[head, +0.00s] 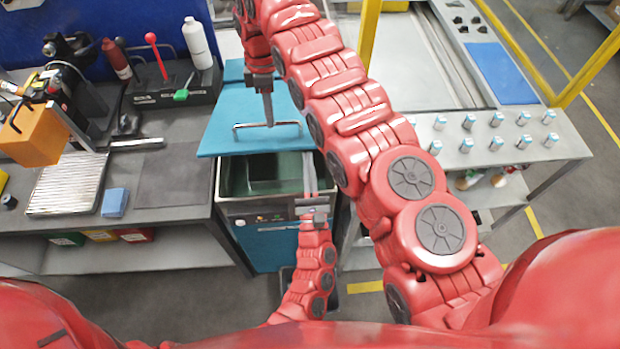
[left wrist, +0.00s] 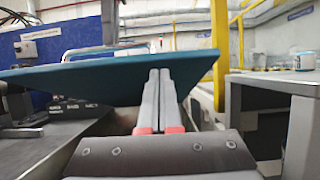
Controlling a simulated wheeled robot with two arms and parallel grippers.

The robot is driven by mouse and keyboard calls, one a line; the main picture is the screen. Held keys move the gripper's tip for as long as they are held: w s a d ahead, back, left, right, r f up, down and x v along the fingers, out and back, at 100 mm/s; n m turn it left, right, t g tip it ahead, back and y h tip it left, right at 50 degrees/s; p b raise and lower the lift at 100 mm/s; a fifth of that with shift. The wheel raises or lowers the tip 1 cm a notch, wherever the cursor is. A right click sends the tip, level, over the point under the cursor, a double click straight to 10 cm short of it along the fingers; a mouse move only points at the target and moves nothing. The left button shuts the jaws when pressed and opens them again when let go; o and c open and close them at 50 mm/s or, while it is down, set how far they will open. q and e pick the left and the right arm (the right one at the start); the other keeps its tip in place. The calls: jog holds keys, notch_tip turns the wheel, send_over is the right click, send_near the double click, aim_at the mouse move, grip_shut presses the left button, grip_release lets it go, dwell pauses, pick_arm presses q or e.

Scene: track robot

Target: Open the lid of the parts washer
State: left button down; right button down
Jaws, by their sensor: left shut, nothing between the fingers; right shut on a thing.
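The parts washer (head: 229,207) stands in the middle of the head view, and its dark tank shows below the lid's near edge. The teal lid (head: 225,125) is raised off the tank and tilted. In the left wrist view its underside (left wrist: 90,78) shows, with the bar handle (left wrist: 85,51) above. My right gripper (head: 269,122) is shut on the bar handle (head: 245,126). My left gripper (head: 308,165) is shut and empty, its fingers reaching over the tank's right side to the lid's near edge. In the left wrist view its fingertips (left wrist: 160,73) overlap the lid; contact is unclear.
A workbench (head: 180,150) at left holds an orange box (head: 35,135), a metal grate (head: 68,184) and bottles. A grey table (head: 480,150) at right carries several small blue-topped parts. Yellow posts (head: 368,30) stand behind. My right arm crosses above the washer's right side.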

pick_arm(q)
jog(key=shift+w+r, duration=0.1)
jog(key=shift+r, duration=0.15)
pick_arm(e)
jog(key=shift+w+d, duration=0.15)
jog(key=shift+w, duration=0.15)
